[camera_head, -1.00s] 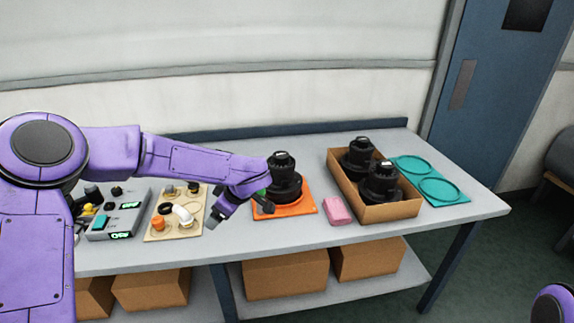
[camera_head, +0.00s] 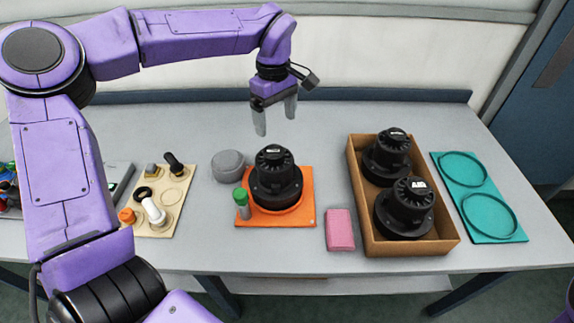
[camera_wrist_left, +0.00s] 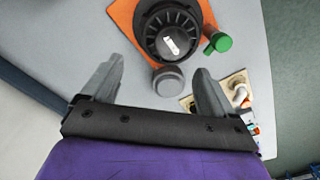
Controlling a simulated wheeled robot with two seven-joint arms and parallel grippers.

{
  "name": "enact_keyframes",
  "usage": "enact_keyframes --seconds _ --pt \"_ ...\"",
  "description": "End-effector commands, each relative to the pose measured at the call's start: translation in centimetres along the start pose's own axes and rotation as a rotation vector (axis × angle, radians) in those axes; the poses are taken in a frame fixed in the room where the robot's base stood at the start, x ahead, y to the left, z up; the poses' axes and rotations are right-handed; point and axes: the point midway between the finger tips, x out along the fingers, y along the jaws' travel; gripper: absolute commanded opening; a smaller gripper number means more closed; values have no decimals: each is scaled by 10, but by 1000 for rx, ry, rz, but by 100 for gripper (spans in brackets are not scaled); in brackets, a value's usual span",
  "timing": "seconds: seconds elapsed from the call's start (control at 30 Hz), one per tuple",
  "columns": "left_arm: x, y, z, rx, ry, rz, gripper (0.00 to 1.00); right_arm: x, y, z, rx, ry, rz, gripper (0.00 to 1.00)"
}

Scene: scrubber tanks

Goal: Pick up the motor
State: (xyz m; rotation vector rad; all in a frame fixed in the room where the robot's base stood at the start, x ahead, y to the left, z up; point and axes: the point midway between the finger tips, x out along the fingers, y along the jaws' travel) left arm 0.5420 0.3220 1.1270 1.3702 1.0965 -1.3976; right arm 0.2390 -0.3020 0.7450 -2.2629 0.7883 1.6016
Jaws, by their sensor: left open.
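A black motor (camera_head: 275,178) stands upright on an orange mat (camera_head: 302,213) near the middle of the table. Two more black motors, one nearer (camera_head: 406,208) and one farther (camera_head: 387,157), stand in an open cardboard box (camera_head: 440,236) to the right. My left gripper (camera_head: 275,117) is open and empty above the table, behind the motor on the mat and apart from it. In the left wrist view the same motor (camera_wrist_left: 170,35) shows beyond the open fingers (camera_wrist_left: 155,90). My right gripper is not in view.
A grey round cap (camera_head: 228,166) and a green-topped bottle (camera_head: 242,203) stand close to the motor. A pink block (camera_head: 340,230) lies between mat and box. A beige board with parts (camera_head: 178,186) is left; a teal tray (camera_head: 515,238) is right.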

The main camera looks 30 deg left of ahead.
Motion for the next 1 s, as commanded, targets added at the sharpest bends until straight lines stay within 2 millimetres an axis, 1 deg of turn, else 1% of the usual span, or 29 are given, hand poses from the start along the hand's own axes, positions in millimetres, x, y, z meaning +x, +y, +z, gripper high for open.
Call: enact_keyframes --seconds 0.03,0.13,0.27,0.37,0.43,0.5,0.6,0.73,0.77,0.8,0.87,0.9,0.97,1.0 --pt "8 -3 1 2 -1 0 87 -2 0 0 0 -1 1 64" --pt "23 -3 2 3 0 3 87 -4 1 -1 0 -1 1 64" --pt "40 4 0 1 2 -6 87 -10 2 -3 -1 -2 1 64" --pt "59 8 2 1 0 -13 87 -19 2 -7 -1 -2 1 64" --pt "74 9 1 0 1 -14 87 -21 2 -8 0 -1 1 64" --pt "84 10 0 -1 1 -13 87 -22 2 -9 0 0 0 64" --pt "90 10 0 -2 1 -11 87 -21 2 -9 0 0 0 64" --pt "90 10 0 -2 1 -10 87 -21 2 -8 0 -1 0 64" --pt "89 10 0 -2 1 -10 84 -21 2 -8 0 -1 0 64" --pt "89 10 0 -2 1 -10 71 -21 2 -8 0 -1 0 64" --pt "89 10 0 -2 1 -10 51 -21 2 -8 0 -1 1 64" --pt "89 10 0 -2 1 -10 38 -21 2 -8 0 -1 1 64" --pt "89 10 0 -2 1 -11 19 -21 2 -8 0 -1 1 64" --pt "89 10 0 -2 0 -11 6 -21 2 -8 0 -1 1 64"
